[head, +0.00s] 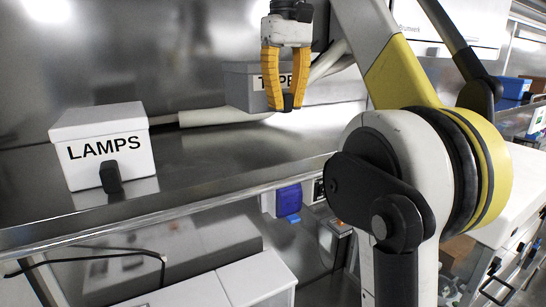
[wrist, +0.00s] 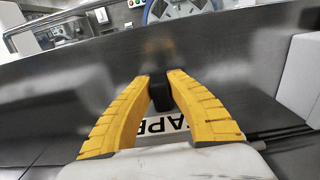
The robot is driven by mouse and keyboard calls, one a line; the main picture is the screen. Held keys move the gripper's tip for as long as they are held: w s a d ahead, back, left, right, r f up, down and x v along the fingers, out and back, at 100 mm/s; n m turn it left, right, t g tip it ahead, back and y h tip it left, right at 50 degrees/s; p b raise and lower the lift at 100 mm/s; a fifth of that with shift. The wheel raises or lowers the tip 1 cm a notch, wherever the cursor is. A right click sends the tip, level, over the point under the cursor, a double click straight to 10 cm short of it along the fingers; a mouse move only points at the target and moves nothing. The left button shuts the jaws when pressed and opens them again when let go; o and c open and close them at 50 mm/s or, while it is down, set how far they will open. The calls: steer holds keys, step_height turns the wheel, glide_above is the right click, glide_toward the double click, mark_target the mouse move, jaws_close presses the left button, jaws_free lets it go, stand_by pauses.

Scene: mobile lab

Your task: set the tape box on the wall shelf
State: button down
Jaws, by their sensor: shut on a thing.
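The tape box (head: 237,88) is a grey box with a white label lettered TAPE, at the top middle of the head view, over the back part of the metal wall shelf (head: 215,153). My gripper (head: 286,106) is in front of its label, with the yellow fingers closed on its black handle. In the wrist view the fingers (wrist: 160,80) meet at the black handle (wrist: 160,95), and part of the label (wrist: 165,125) shows below them. The fingers hide the middle of the label. I cannot tell whether the box's underside touches the shelf.
A white LAMPS box (head: 103,150) stands on the shelf at the left. A pale pipe (head: 215,116) runs along the back wall. Below the shelf are a blue container (head: 288,200) and white boxes (head: 245,280).

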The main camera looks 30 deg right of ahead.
mark_target(277, 153)
steer(key=s+a+f, duration=0.2)
steer(key=a, duration=0.1)
steer(key=shift+s+a+f, duration=0.15)
steer(key=shift+s+f, duration=0.05)
steer(key=shift+s, duration=0.15)
step_height(277, 153, down, 4)
steer(key=shift+f, duration=0.1)
steer(key=c, duration=1.4)
jaws_free()
step_height(277, 153, up, 12)
steer(key=shift+r+p, duration=0.1)
steer(key=shift+p, duration=1.1)
